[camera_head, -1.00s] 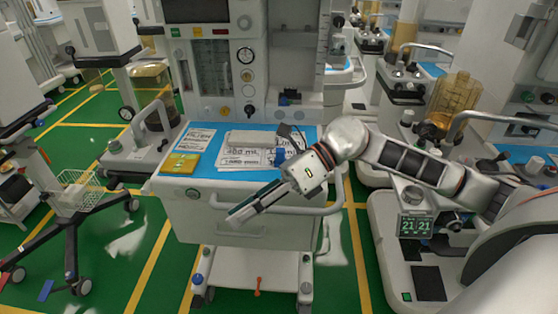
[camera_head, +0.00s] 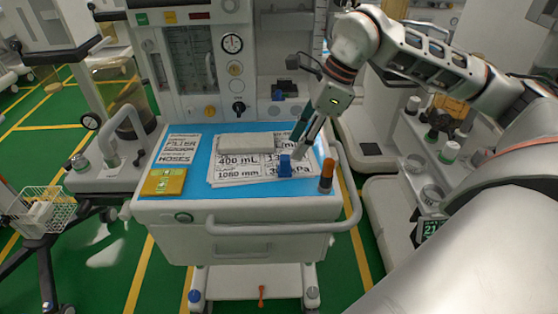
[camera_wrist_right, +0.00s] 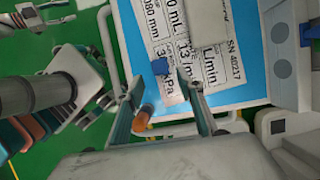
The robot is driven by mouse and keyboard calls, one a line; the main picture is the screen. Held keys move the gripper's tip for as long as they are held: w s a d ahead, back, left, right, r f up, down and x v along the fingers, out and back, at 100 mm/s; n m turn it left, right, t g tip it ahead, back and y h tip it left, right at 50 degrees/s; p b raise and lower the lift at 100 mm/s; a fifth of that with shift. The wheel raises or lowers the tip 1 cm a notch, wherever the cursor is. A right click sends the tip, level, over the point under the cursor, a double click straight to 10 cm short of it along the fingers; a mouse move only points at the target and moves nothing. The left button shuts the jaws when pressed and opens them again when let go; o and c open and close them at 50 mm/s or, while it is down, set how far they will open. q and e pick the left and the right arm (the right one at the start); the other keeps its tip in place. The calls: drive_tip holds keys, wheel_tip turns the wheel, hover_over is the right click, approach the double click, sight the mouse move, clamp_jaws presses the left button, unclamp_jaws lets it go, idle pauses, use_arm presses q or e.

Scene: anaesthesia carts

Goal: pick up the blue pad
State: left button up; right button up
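A small blue block-like piece, taken as the blue pad (camera_head: 285,166), stands on printed sheets on the cart's top, near the front right. My right gripper (camera_head: 299,146) comes down from the upper right, just behind and above it. In the right wrist view, the right gripper (camera_wrist_right: 160,82) is open, with its two fingers apart and nothing between them. The blue pad (camera_wrist_right: 160,66) shows there just beyond the gap between the fingertips; I cannot tell the exact distance.
The sheets (camera_head: 225,173) lie on a light-blue cart surface (camera_head: 205,203). A grey flat block (camera_head: 246,143) lies behind the pad, a yellow box (camera_head: 163,182) at left. An orange-topped cylinder (camera_head: 327,176) stands close at right. A white rail (camera_head: 352,205) curves around the cart's right side.

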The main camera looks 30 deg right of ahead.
sight(287, 157)
drive_tip(key=shift+x, duration=0.75)
drive_tip(key=shift+a+f, duration=0.25)
drive_tip(key=shift+f, duration=0.05)
drive_tip(key=x, duration=0.3)
drive_tip(key=shift+w+a+f, duration=0.3)
drive_tip(key=shift+f, duration=0.2)
drive_tip(key=shift+c, duration=0.9)
clamp_jaws()
use_arm(q)
drive_tip(key=shift+s+f, duration=0.1)
drive_tip(key=shift+f, duration=0.05)
